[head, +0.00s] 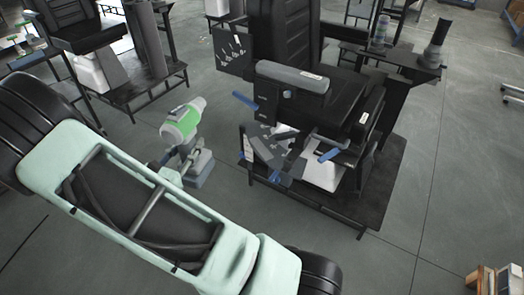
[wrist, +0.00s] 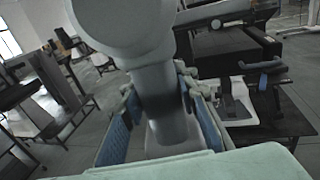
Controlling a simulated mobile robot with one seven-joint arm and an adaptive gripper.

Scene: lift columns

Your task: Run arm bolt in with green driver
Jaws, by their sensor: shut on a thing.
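The green driver (head: 182,121) is a green and white power tool with a grey handle and base. It stands out to the left of the black seat, apart from it. My gripper (head: 184,160) is shut on its handle. In the wrist view, the blue-padded fingers of my gripper (wrist: 162,118) lie on both sides of the grey driver handle (wrist: 160,95). The driver's large round body fills the upper middle there. I cannot make out the arm bolt.
The black seat (head: 345,88) stands on a dark platform (head: 385,190) with blue levers (head: 245,100) and a grey bracket (head: 268,148) at its near side. Another seat (head: 75,25) stands at the back left. Boxes (head: 490,280) lie at the lower right. Open floor (head: 250,215) lies before the platform.

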